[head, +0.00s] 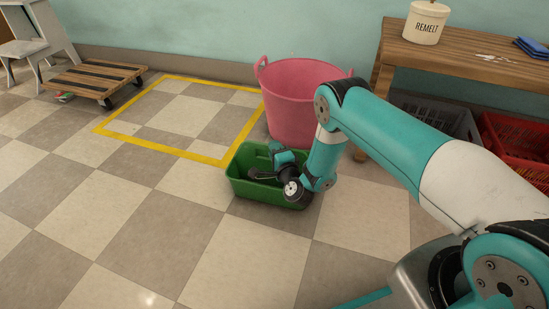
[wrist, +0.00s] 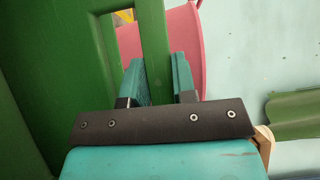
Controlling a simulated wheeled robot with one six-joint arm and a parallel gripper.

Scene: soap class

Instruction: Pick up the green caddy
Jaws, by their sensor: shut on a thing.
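The green caddy (head: 262,194) stands on the tiled floor in front of the pink tub in the head view. It is an open-topped box with a raised middle handle. My gripper (head: 272,160) reaches down over the caddy from the right, and my arm hides part of its right end. In the wrist view my gripper's two teal fingers (wrist: 159,82) are closed on either side of a green upright bar, part of the caddy (wrist: 155,45). From the head view I cannot tell whether the caddy is clear of the floor.
The pink tub (head: 293,105) stands right behind the caddy. A wooden table (head: 450,62) with a white REMELT pot (head: 425,22) is at right, with a grey crate (head: 435,115) and red crate (head: 515,150) below. A yellow floor outline (head: 165,146), a wooden dolly (head: 95,78) and open floor lie left.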

